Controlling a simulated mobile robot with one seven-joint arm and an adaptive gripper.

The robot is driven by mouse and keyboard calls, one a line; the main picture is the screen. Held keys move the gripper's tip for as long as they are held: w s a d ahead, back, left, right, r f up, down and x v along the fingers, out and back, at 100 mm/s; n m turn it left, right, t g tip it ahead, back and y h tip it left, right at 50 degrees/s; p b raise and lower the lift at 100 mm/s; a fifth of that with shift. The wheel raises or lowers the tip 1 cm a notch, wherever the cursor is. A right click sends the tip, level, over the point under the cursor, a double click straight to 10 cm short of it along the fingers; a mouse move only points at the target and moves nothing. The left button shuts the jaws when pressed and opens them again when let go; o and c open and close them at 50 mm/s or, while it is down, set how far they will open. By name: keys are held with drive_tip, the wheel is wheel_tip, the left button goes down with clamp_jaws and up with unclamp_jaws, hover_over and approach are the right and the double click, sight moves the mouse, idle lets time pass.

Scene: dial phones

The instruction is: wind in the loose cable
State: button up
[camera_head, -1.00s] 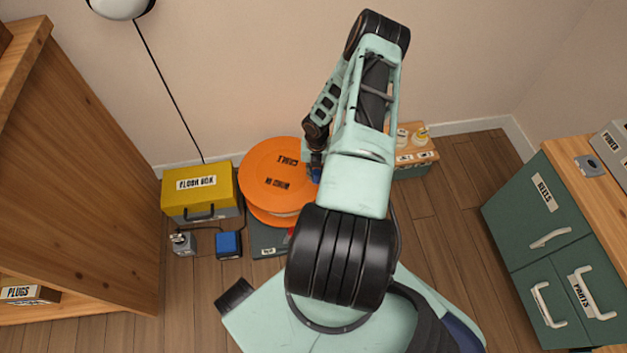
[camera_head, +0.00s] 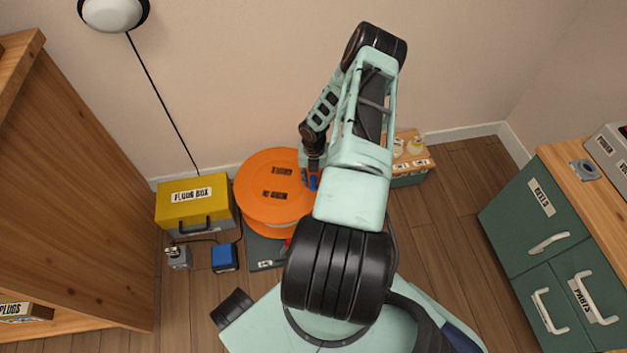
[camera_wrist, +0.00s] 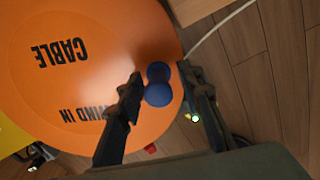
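The orange cable reel (camera_head: 256,178) stands on a dark base (camera_head: 262,252) near the back wall. Its top reads "CABLE" and "WIND IN"; it fills the left of the wrist view (camera_wrist: 85,85). A blue knob (camera_wrist: 158,92) sits near its rim and shows small in the head view (camera_head: 313,183). My gripper (camera_wrist: 158,74) is open over the rim, one finger each side of the knob, with slim gaps visible; contact cannot be told. A pale cable (camera_wrist: 217,27) runs off past the reel's edge over the floor. Its far end is out of view.
A yellow floor box (camera_head: 194,189) stands left of the reel. A blue box (camera_head: 224,257) and a grey socket unit (camera_head: 177,257) lie before it. A wooden-topped box (camera_head: 410,160) stands right of the reel. Green drawers (camera_head: 530,225) stand right; floor between is clear.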

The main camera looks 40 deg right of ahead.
drive_tip(key=shift+a, duration=0.1)
wheel_tip(320, 180, up, 12)
idle(0.7)
